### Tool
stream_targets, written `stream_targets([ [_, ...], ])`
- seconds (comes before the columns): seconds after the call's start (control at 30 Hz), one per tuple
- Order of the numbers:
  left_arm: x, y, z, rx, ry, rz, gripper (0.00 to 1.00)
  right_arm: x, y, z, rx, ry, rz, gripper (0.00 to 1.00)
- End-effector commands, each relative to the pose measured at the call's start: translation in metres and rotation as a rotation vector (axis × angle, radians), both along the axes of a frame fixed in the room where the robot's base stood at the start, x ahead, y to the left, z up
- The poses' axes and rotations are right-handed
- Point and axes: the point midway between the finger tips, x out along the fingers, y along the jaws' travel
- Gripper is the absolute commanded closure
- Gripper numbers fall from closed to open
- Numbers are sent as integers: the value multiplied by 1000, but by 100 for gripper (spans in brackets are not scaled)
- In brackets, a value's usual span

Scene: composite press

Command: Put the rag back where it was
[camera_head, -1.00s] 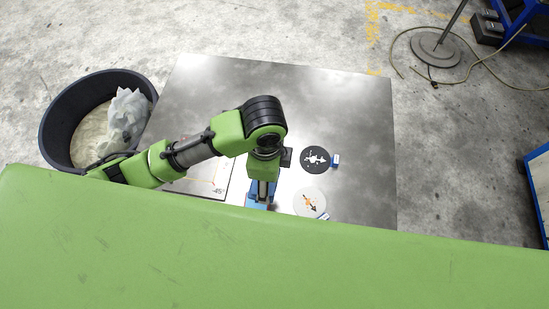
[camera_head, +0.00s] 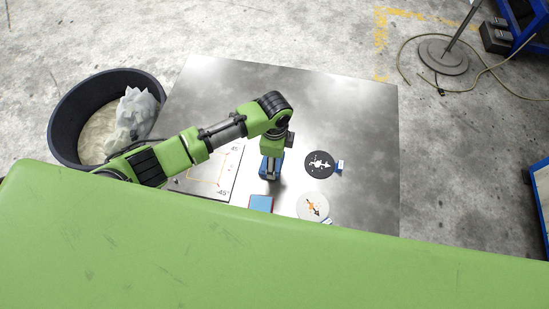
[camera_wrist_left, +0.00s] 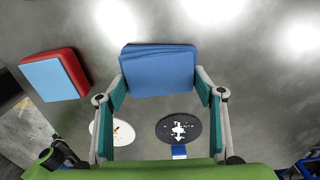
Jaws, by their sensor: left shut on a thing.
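The rag is a folded blue cloth (camera_wrist_left: 158,68) between the fingers of my left gripper (camera_wrist_left: 160,82) in the left wrist view. The gripper is shut on it. In the head view the left gripper (camera_head: 270,174) points down over the metal table, and the blue rag (camera_head: 263,167) shows partly behind its fingers. I cannot tell its exact height above the table. My right gripper is not in view.
A red block with a light blue top (camera_head: 261,203) lies nearer me; it also shows in the left wrist view (camera_wrist_left: 56,77). A black disc (camera_head: 319,164) and a white disc (camera_head: 312,206) lie right. A marked sheet (camera_head: 218,178) and dark bin (camera_head: 67,127) are left.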

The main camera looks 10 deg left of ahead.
Motion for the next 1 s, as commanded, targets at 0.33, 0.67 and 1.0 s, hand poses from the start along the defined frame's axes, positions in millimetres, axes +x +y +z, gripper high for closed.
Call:
stream_targets([
  [0.33,0,0,-5,-1,-1,-1,62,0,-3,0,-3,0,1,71],
  [0.67,0,0,-6,0,-1,0,21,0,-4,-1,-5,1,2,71],
  [1.0,2,-1,12,-3,-5,-1,21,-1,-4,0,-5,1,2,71],
])
